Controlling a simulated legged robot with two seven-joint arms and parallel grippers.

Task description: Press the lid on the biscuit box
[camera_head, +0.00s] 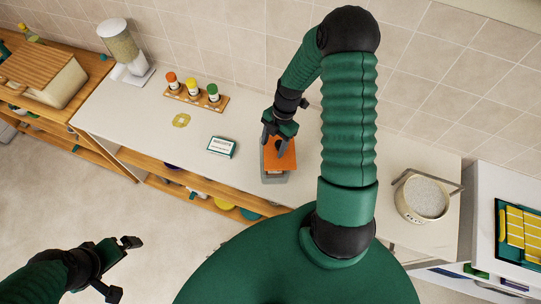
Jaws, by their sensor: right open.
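The biscuit box (274,178) is a small grey box near the front edge of the white counter. An orange lid (282,157) lies over its top, and part of it is covered by my gripper. I cannot tell whether the lid sits flush. My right gripper (276,144) points down at the lid, with its fingers open at the lid's far part. My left gripper (126,270) is low at the left, over the floor, with its fingers spread apart and nothing between them.
A white and teal card or box (221,147) lies left of the biscuit box. Behind it stand a wooden rack (198,99) with several jars and a dispenser (122,45). A pot (421,198) stands at the right. The shelf (190,183) below holds dishes.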

